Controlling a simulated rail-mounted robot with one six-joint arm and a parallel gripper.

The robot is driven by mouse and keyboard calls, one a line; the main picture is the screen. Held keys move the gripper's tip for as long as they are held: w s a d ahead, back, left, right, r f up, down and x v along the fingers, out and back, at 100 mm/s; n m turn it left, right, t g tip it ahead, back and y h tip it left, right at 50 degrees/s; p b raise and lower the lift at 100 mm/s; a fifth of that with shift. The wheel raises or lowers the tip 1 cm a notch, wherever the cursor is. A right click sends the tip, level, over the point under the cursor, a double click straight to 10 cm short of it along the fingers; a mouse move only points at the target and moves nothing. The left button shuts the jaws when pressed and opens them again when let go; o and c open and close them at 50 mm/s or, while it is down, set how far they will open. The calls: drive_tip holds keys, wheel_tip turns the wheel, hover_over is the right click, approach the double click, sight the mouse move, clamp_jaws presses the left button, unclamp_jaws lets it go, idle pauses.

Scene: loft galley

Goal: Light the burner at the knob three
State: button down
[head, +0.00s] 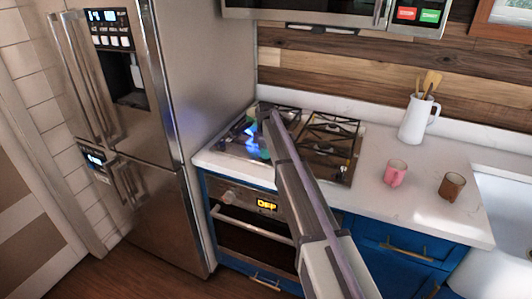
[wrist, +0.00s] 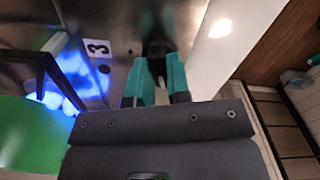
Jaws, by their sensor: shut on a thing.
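In the wrist view, the dark knob (wrist: 156,46) sits between the teal fingers of my gripper (wrist: 159,62), which are shut on it. A label reading "3" (wrist: 97,47) lies just left of the knob on the metal cooktop. A bright blue flame (wrist: 60,85) burns at the left, beside a dark grate. In the head view, the cooktop (head: 228,163) is set in the white counter, and a blue flame (head: 251,129) shows on its left side. My arm hides the knob and most of my gripper there.
The steel fridge (head: 215,70) stands close on the left. A pink mug (head: 395,173), a brown mug (head: 452,186) and a white pitcher of utensils (head: 416,120) stand on the counter to the right. The oven display (head: 267,204) reads "OFF". A green area (wrist: 30,140) fills the wrist view's lower left.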

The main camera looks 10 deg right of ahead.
drive_tip(key=c, duration=1.1)
unclamp_jaws()
wheel_tip(320, 180, up, 11)
drive_tip(key=p, duration=1.1)
drive_tip(key=shift+f, duration=0.15)
